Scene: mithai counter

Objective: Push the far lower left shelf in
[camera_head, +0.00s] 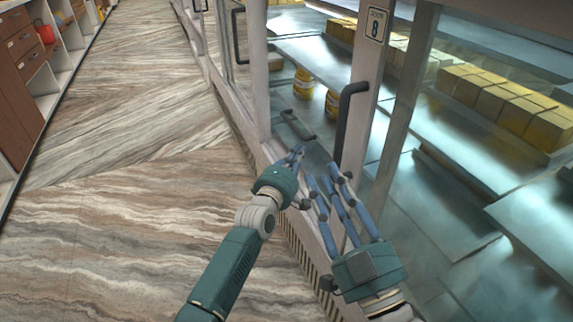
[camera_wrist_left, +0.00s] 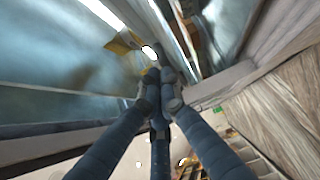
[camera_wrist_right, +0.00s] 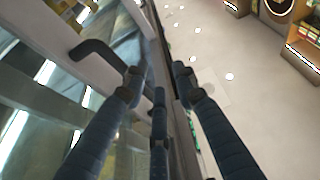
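The refrigerated display cabinet stands on the right in the head view. A low shelf (camera_head: 313,124) with a dark front bar (camera_head: 297,126) shows in its far left bay, behind the frame post. My left gripper (camera_head: 296,153) is just below this bar in the picture, its fingers drawn together with nothing seen between them; whether it touches the shelf I cannot tell. In the left wrist view its fingertips (camera_wrist_left: 160,75) point into the cabinet. My right gripper (camera_head: 327,178) is nearer, by the post with the black door handle (camera_head: 348,115). Its fingers are spread and empty.
Yellow tins (camera_head: 303,84) stand on the shelf in the far bay. Yellow boxes (camera_head: 495,97) line an upper shelf on the right. The black door handle also juts out in the right wrist view (camera_wrist_right: 95,50). The striped floor (camera_head: 130,150) on the left is clear.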

